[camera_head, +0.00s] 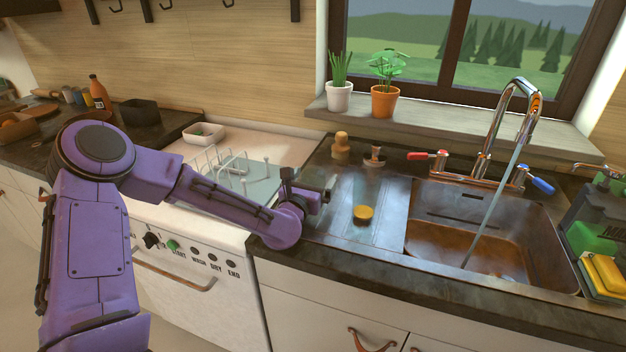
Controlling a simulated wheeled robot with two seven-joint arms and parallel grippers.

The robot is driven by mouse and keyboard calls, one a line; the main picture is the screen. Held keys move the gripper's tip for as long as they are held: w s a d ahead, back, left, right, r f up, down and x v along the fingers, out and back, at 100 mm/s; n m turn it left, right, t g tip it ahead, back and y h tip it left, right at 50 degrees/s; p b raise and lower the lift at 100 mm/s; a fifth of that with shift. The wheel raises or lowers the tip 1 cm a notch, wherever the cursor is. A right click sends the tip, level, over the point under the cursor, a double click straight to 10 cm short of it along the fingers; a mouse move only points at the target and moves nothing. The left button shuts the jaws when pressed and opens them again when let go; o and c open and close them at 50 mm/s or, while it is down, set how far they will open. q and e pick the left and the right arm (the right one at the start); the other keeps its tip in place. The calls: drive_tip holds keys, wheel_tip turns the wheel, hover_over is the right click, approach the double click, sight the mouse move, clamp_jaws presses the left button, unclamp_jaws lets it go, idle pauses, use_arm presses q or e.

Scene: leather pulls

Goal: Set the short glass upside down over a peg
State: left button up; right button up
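My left gripper (324,190) reaches in from the left over the worktop, between the drying rack and the sink. Its fingers point right; their gap is too small and dark to judge. A rack of upright white wire pegs (232,166) stands on a pale glassy tray (262,192), left of the gripper and partly hidden by my arm. I cannot make out the short glass for certain; a faint, see-through shape (368,186) on the drainboard right of the gripper may be glassware. My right gripper is not in view.
A round yellow item (363,214) lies on the metal drainboard (345,232). Wooden-topped items (341,148) stand behind it. The sink (490,240) has running water (492,210) at the right.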

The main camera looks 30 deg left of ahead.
use_arm(q)
drive_tip(key=shift+r+p, duration=0.45)
drive_tip(key=b+v, duration=0.1)
drive_tip(key=v, duration=0.8)
drive_tip(key=shift+s+d+f+b, duration=0.15)
drive_tip(key=shift+s+f+b, duration=0.05)
drive_tip(key=shift+s+b, duration=0.15)
drive_tip(key=shift+s+d+r+p, duration=0.2)
drive_tip(key=shift+s+r+p, duration=0.05)
drive_tip(key=shift+s+p, duration=0.5)
drive_tip(key=shift+s+d+f, duration=0.1)
drive_tip(key=shift+s+f, duration=0.1)
drive_tip(key=shift+s, duration=0.2)
drive_tip(key=shift+f, duration=0.1)
